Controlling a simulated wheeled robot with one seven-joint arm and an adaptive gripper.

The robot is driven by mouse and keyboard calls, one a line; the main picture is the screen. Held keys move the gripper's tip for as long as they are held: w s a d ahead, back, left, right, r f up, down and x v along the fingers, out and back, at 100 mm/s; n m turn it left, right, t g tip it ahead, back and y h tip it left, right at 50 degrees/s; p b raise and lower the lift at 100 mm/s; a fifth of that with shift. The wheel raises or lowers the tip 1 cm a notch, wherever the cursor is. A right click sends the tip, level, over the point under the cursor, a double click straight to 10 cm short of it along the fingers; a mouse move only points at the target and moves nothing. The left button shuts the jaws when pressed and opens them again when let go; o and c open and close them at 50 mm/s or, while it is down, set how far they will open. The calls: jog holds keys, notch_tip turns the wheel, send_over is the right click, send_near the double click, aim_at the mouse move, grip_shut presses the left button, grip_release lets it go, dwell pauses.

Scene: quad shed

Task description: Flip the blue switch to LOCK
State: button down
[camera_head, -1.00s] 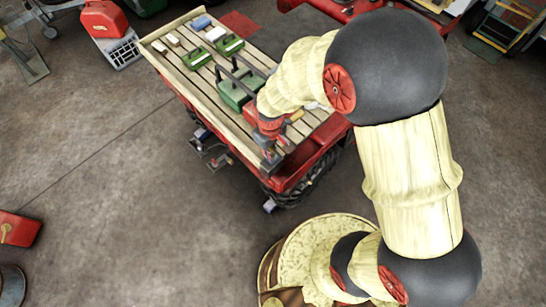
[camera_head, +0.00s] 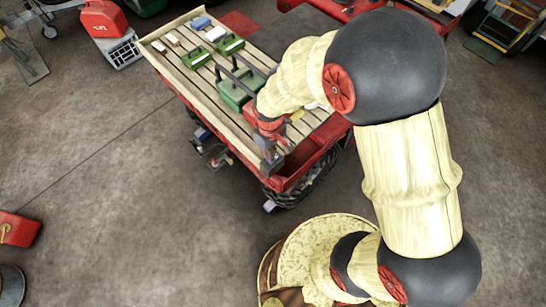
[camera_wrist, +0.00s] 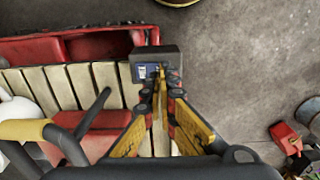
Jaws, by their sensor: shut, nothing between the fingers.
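A dark grey switch box (camera_wrist: 170,60) stands at the edge of the slatted cart bed in the wrist view. Its face carries a small blue part (camera_wrist: 143,72) with pale marks, which looks like the blue switch or its plate. My gripper (camera_wrist: 158,78) is shut and empty, its fingertips right at the face of the box, just right of the blue part. I cannot tell whether they touch it. The fingers hide part of the face, and the switch's position cannot be read. In the head view my gripper (camera_head: 270,143) is above the cart's near edge, at the box (camera_head: 271,163).
The red cart's slatted bed (camera_head: 190,75) holds a green case (camera_head: 236,92), smaller green boxes and pale blocks. In the wrist view a dark handle with a yellow grip (camera_wrist: 25,130) is left of my fingers. The concrete floor (camera_head: 110,180) beside the cart is mostly clear.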

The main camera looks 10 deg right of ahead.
jog(key=shift+f+b, duration=0.6)
jog(key=shift+f, duration=0.35)
dwell(0.4)
jog(key=shift+r, duration=0.1)
jog(key=shift+r+p, duration=2.55)
jog(key=shift+r, duration=0.95)
jog(key=shift+f, duration=0.1)
jog(key=s+d+r+m+t+b, duration=0.2)
jog(key=s+d+r+m+b, duration=0.1)
jog(key=s+d+r+b, duration=0.3)
jog(key=s+d+r+m+t+b, duration=0.3)
jog(key=s+d+r+b, duration=0.3)
jog(key=r+b, duration=0.3)
jog(key=shift+r+m+t, duration=0.3)
jog(key=shift+r+m, duration=0.1)
jog(key=shift+r, duration=0.3)
